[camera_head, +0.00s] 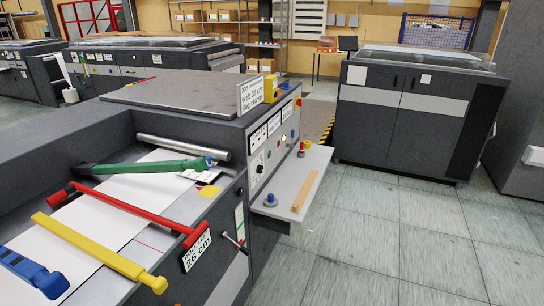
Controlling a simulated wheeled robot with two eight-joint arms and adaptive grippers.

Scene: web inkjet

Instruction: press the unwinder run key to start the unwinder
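The unwinder's control panel (275,140) is on the right end face of the dark grey machine in the foreground. The labels are too small to read, so I cannot tell which control is the run key. Neither of my grippers is in view.
Green (150,167), red (130,215), yellow (95,252) and blue (35,272) bars lie across the white web. A grey shelf (318,170) below the panel holds a wooden strip (307,191) and small knobs. Floor (400,240) at right is clear before another cabinet (405,115).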

